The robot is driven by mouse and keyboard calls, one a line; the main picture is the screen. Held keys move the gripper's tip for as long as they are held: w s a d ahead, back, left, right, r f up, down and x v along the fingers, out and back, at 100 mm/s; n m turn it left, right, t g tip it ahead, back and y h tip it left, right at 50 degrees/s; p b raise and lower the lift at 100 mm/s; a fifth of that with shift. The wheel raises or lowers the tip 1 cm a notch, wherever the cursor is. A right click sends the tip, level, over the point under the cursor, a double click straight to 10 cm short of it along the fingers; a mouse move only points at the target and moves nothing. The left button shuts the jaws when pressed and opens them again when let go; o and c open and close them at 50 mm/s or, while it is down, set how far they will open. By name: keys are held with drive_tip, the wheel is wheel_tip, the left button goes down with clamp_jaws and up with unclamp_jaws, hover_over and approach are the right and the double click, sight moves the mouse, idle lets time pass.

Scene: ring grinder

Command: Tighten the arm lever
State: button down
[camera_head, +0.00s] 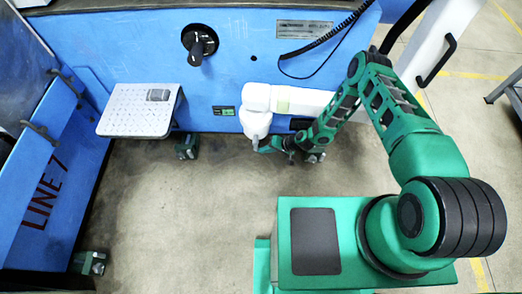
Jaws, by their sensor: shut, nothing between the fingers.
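A white jointed arm (300,100) sticks out in front of the blue machine panel, with a rounded white end (257,124) pointing down. A small grey piece (255,142) at the bottom of that end may be the arm lever; it is too small to be sure. My gripper (264,149) is shut and empty, with its tips just right of this grey piece. I cannot tell whether they touch it. My green arm reaches in from the right and partly covers the area right of the white arm.
The blue panel carries a black knob (199,44), a label plate (304,29), a small green display (223,111) and a coiled black cable (330,38). A perforated light plate (125,112) stands out at left. A blue side wall (45,185) bounds the left. Open floor (190,215) lies in front.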

drive_tip(key=s+d+r, duration=0.1)
drive_tip(key=d, duration=0.5)
drive_tip(key=s+d+r, duration=0.1)
drive_tip(key=d+r, duration=0.1)
drive_tip(key=d, duration=0.5)
drive_tip(key=shift+s+d, duration=0.15)
drive_tip(key=shift+s, duration=0.25)
